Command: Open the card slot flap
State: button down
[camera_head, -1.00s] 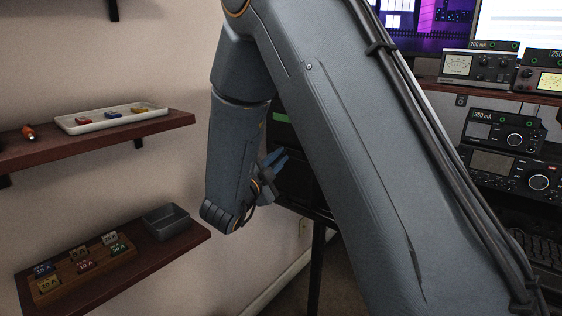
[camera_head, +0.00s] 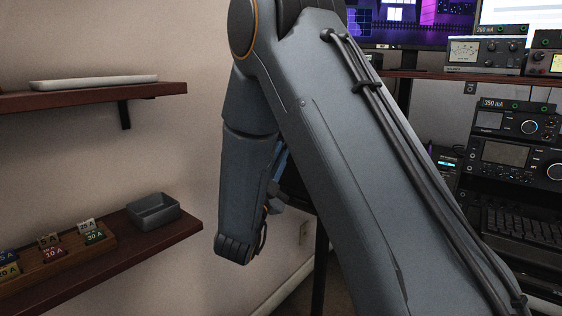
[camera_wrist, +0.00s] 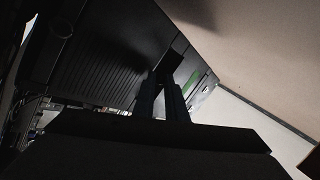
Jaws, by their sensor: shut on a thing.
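My gripper (camera_head: 280,165) is partly hidden behind my own arm in the head view. In the wrist view my gripper (camera_wrist: 164,90) has its two dark fingers close together, shut on a small dark square piece (camera_wrist: 176,66) that looks like the card slot flap. A green strip (camera_wrist: 197,84) shows just right of the fingers, on the dark ribbed casing (camera_wrist: 115,60). In the head view my arm hides most of this casing. The slot itself is too dark to make out.
A wall shelf at left bears a white tray (camera_head: 95,82). A lower shelf (camera_head: 160,238) holds a grey bin (camera_head: 153,211) and a wooden rack (camera_head: 80,257) of labelled blocks. Radio units (camera_head: 505,153) and a keyboard (camera_head: 515,232) stand at right. The wall (camera_head: 185,150) is close beside my gripper.

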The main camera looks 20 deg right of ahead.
jog(key=shift+w+d+f+n+t+h+b, duration=0.15)
jog(key=shift+f+n+t+h+b, duration=0.4)
jog(key=shift+b, duration=3.7)
jog(key=t+b, duration=0.1)
jog(key=b, duration=0.4)
jog(key=c, duration=1.8)
grip_release()
